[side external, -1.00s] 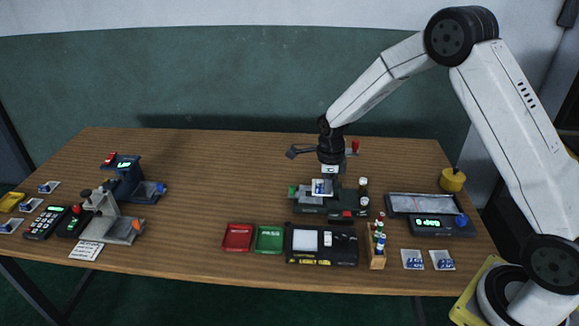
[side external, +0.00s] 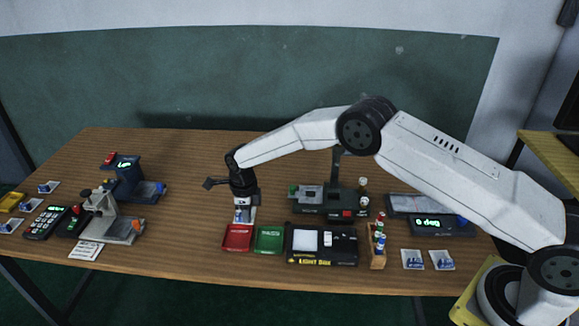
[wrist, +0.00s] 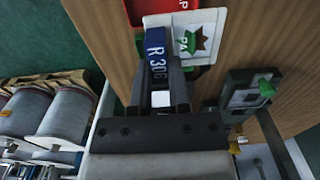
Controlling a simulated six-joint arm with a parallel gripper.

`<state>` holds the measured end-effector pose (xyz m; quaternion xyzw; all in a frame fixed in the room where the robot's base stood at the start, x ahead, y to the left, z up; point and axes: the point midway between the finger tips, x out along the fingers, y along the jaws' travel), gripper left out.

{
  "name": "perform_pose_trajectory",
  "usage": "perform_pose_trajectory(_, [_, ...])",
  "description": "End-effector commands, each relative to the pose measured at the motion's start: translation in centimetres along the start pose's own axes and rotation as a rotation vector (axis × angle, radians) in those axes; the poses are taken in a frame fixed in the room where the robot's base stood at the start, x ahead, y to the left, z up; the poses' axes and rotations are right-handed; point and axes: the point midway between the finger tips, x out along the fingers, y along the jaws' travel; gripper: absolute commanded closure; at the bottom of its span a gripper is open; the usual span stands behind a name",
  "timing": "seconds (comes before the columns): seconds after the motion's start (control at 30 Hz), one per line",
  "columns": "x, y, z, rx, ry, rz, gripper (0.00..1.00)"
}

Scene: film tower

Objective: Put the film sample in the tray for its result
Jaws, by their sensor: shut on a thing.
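My gripper (side external: 243,206) is shut on the film sample (side external: 244,216) and holds it just behind and above the red tray (side external: 237,240). In the wrist view the sample has a pale frame (wrist: 216,22) and a blue tab marked R 306 (wrist: 156,50) between my fingers (wrist: 163,85). Its window shows green, the letters PA and a dark jagged star shape. The red tray shows partly beyond the sample in the wrist view (wrist: 158,8). The green tray (side external: 269,240) stands right of the red one. Both look empty in the side view.
A light box (side external: 321,244) stands right of the green tray. A dark instrument (side external: 325,202) is behind it, with a rack of small bottles (side external: 378,246) to the right. A grey stand device (side external: 118,222) is at left. Table between it and the red tray is clear.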

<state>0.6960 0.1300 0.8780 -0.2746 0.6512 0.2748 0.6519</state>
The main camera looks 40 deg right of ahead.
Motion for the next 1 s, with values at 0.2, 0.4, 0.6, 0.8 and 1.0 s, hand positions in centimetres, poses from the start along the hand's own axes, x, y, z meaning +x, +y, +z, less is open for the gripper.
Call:
perform_pose_trajectory(0.2, [1.1, 1.6, 2.1, -0.003, 0.000, 0.000, 1.00])
perform_pose_trajectory(0.4, [1.2, 2.0, 2.6, -0.001, -0.001, 0.000, 1.00])
perform_pose_trajectory(0.6, [1.4, 2.0, 2.6, -0.001, -0.001, 0.000, 1.00])
perform_pose_trajectory(0.8, [1.9, 2.0, 2.5, -0.001, 0.000, 0.000, 1.00])
perform_pose_trajectory(1.0, [3.0, 2.0, 2.5, -0.001, 0.000, 0.000, 1.00])
